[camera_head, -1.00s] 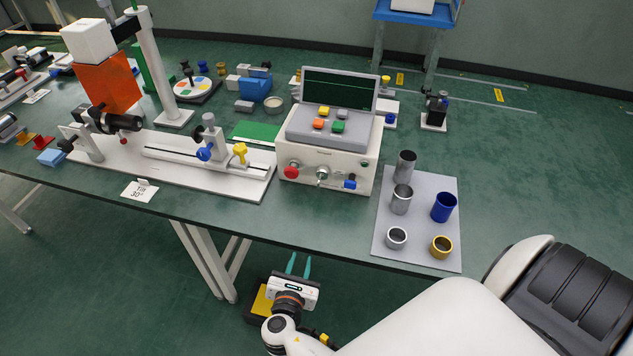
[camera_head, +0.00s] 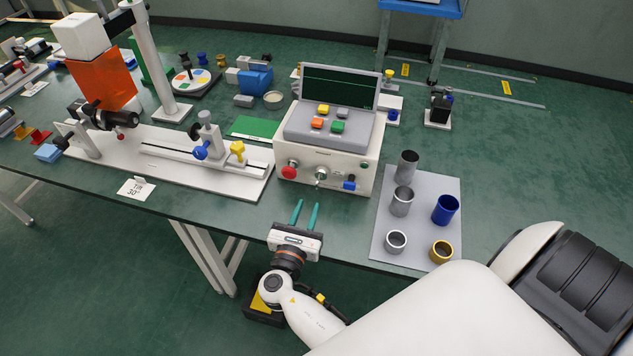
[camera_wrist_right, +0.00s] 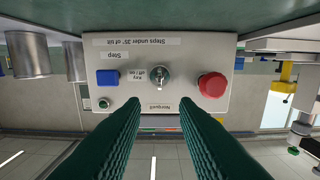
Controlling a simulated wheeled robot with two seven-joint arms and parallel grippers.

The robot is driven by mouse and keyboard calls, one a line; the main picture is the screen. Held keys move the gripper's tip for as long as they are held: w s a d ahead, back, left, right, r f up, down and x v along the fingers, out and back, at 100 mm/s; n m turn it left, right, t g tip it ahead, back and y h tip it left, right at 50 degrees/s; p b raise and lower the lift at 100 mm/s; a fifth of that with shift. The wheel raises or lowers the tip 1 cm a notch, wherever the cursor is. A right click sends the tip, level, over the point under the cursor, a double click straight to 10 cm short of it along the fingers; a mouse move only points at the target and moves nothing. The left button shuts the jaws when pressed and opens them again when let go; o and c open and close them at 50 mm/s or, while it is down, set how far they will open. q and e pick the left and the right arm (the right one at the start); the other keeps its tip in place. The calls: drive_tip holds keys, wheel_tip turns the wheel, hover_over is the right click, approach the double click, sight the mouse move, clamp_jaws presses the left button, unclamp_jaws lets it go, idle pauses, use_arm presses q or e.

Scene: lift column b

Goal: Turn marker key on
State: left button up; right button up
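The control box (camera_head: 325,150) stands near the front edge of the table, with a silver key switch (camera_head: 321,173) in the middle of its front panel. In the right wrist view the picture is upside down; the key switch (camera_wrist_right: 160,76) sits beside a label reading "Key off on". Its exact turn position is too small to tell. My right gripper (camera_head: 307,205) is open and empty, its two teal fingers pointing at the box from in front and a little below the key. The fingers (camera_wrist_right: 160,125) are apart from the panel. My left gripper is not in view.
A red button (camera_wrist_right: 212,85) and a blue part (camera_wrist_right: 107,78) flank the key. A grey mat (camera_head: 420,245) with several metal cups lies right of the box. A white rail bench (camera_head: 240,186) lies left. The table strip before the box is clear.

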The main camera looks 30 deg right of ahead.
sight(317, 185)
drive_tip(key=p+x, duration=0.1)
drive_tip(key=x, duration=0.7)
drive_tip(key=shift+w+d+f, duration=0.1)
drive_tip(key=shift+w+d, duration=0.1)
clamp_jaws()
